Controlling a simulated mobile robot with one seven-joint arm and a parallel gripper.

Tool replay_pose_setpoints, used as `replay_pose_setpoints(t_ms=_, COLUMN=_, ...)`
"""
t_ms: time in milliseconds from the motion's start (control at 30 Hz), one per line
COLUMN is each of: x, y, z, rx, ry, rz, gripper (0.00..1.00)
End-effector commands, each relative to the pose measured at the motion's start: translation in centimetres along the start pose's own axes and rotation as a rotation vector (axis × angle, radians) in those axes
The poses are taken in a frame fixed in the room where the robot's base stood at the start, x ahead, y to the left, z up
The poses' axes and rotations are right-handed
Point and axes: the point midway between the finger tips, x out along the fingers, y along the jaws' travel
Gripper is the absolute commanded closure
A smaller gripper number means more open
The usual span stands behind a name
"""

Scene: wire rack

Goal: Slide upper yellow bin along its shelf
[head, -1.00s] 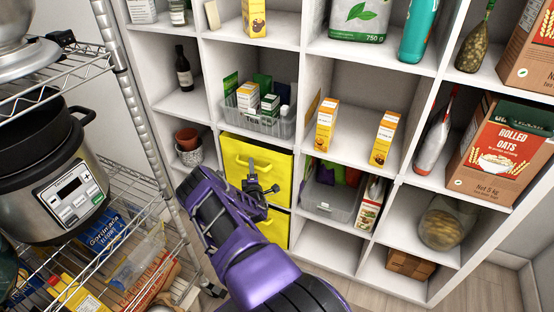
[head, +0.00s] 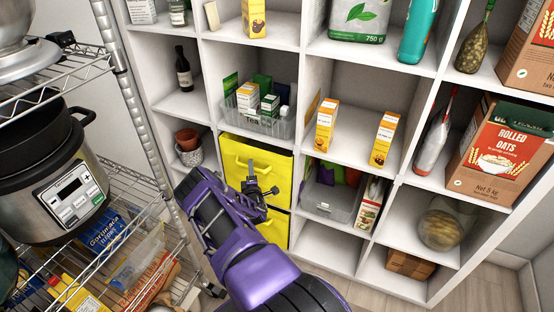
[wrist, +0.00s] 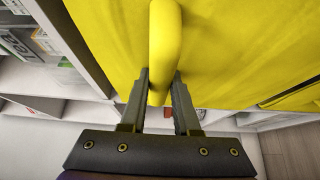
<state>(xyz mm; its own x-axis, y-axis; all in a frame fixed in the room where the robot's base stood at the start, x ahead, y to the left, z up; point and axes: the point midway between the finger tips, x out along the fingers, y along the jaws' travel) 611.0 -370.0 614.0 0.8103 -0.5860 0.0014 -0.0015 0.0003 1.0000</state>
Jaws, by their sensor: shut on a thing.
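The upper yellow bin (head: 276,166) stands in a cubby of the white shelf, left of the middle in the head view. Its bright yellow front fills most of the wrist view (wrist: 225,50). A rounded yellow handle (wrist: 165,40) sticks out from that front. My gripper (head: 250,178) is at the bin's front; in the wrist view its two dark fingers (wrist: 161,88) are on either side of the handle and shut on it. My purple arm hides part of the bin in the head view. The lower yellow bin (head: 274,231) is directly below, partly hidden.
A grey basket of tea boxes (head: 258,122) sits above the bin. A clear grey bin (head: 328,200) is to the right. Brown pots (head: 187,139) are to the left. A wire rack with a cooker (head: 75,195) stands close on the left.

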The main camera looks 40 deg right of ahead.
Motion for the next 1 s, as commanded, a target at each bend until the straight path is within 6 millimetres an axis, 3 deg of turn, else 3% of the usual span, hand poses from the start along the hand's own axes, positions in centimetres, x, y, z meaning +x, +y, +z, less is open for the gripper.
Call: replay_pose_setpoints(t_ms=1000, x=-2.8, y=0.1, z=-1.9, rx=0.001, ry=0.004, rz=0.001, gripper=1.0)
